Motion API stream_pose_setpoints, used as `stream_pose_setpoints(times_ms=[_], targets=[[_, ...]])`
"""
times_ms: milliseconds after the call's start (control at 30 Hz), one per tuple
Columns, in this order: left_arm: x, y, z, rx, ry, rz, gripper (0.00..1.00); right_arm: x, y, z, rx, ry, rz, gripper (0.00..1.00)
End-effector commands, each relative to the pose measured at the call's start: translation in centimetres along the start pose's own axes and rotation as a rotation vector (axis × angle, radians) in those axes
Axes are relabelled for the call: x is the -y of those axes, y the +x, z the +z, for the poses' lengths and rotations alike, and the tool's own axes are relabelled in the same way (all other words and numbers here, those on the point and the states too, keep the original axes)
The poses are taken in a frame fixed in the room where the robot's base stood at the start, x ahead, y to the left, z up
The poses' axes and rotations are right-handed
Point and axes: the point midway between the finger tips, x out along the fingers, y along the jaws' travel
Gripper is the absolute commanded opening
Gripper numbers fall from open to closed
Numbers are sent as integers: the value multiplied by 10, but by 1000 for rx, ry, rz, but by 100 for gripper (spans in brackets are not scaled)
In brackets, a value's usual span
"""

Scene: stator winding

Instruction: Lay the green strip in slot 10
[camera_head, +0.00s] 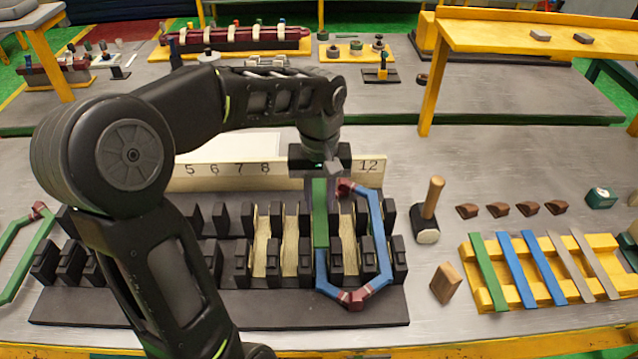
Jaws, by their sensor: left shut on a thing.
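My left gripper (325,170) is shut on a green strip (320,215), at its far end. The strip runs front to back over the slot row of the dark stator block (220,306), in line with the left leg of a blue coil (376,225). That leg shows just in front of the strip. I cannot tell whether the strip touches the leg or is down in the slot. The number board (210,172) shows 5 to 8 and 12; my arm and gripper hide the numbers between, including 10. My right gripper is not in view.
A yellow rack (504,295) at right holds one green, two blue and two grey strips. A mallet (428,215), a wooden block (445,283) and several brown pieces (498,209) lie nearby. Another green coil (28,255) is at left. Tan liners (260,240) line some slots.

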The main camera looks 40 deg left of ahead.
Motion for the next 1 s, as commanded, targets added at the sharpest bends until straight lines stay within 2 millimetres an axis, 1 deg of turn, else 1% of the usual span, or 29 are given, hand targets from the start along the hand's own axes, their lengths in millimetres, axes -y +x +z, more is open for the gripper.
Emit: stream_pose_setpoints(times_ms=[200, 333, 800, 1000], targets=[[0, 0, 0, 0, 0, 0, 0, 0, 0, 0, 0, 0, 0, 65], [0, 4, 0, 0, 0, 0, 0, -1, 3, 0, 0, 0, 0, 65], [0, 40, 0, 0, 0, 0, 0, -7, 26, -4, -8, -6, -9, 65], [0, 44, 0, 0, 0, 0, 0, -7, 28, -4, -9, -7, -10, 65]])
